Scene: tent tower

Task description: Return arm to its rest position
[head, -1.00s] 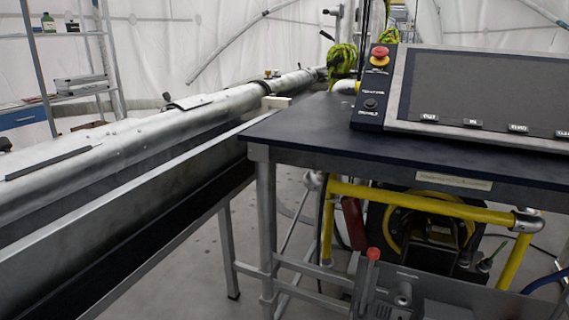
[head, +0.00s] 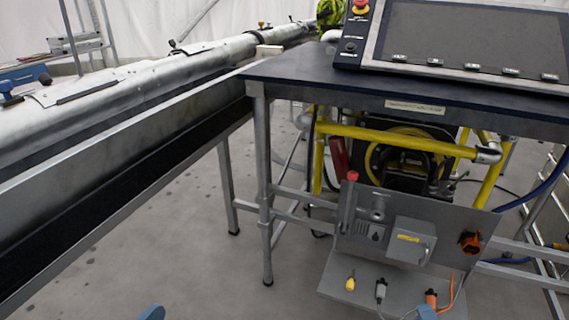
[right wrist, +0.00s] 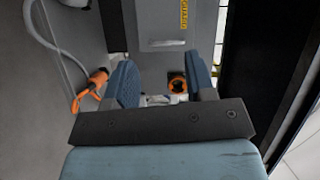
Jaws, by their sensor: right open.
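My right gripper (right wrist: 161,72) is open in the right wrist view, with blue-grey fingers spread and nothing held between them. A grey panel with an orange socket (right wrist: 177,84) shows beyond the gap between the fingers. An orange plug (right wrist: 97,82) on a grey cable is left of the left finger. In the head view only a blue tip of the right gripper (head: 426,312) shows at the bottom edge, near the orange plug (head: 431,298). Another blue tip, apparently of my left gripper (head: 152,313), shows at the bottom left; its jaws are hidden.
A dark table (head: 300,76) carries a tilted console (head: 470,40) with a red button. Below it are yellow pipes (head: 400,140) and a grey panel (head: 385,205) with a shelf holding several plugs. A long metal tube (head: 130,90) runs along the left. The floor (head: 190,220) left of the table is clear.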

